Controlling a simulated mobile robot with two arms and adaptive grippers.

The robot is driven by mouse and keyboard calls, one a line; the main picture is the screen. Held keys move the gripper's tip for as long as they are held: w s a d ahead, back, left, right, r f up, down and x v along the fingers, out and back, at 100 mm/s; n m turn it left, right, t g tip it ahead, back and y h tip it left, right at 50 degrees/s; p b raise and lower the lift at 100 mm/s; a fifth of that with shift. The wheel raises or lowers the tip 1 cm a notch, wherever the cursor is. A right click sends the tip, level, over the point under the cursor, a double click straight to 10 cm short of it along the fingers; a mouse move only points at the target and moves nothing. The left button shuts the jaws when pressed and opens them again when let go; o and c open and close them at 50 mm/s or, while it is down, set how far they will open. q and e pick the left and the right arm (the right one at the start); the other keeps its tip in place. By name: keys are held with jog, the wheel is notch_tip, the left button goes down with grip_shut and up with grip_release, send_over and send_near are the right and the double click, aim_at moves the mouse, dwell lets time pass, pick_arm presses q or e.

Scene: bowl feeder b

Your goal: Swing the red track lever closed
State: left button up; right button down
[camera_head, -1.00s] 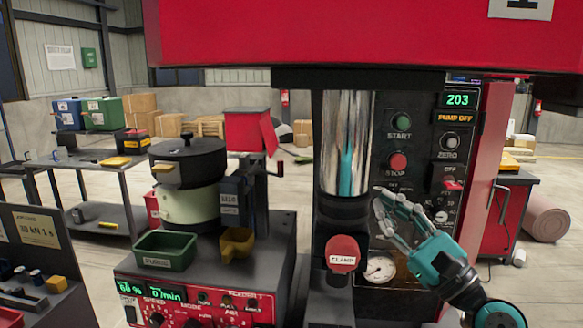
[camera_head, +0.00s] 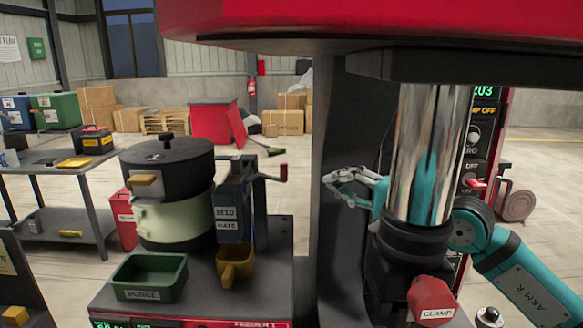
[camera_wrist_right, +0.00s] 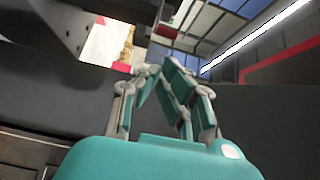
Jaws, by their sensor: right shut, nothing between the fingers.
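A small red-tipped lever (camera_head: 282,173) sticks out to the right at the top of the dark gate post on the bowl feeder (camera_head: 174,218); it looks like the track lever. My right gripper (camera_head: 329,182) is to its right, at about the same height in the picture, with a gap between them. The fingers are drawn together and empty; the right wrist view also shows the gripper (camera_wrist_right: 163,68) with its fingertips close together. Part of my right arm is hidden behind the chrome column. My left gripper is not in view.
The chrome column (camera_head: 425,160) of the press stands right of my gripper, with a red clamp knob (camera_head: 432,300) below. A green purge tray (camera_head: 149,277) and a yellow scoop-like cup (camera_head: 235,265) sit at the feeder's front. A red overhead body spans the top.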

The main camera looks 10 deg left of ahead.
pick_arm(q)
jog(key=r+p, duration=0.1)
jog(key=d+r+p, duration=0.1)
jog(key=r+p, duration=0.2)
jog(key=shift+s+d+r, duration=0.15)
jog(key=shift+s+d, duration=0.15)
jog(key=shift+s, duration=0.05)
pick_arm(e)
jog(key=x, duration=1)
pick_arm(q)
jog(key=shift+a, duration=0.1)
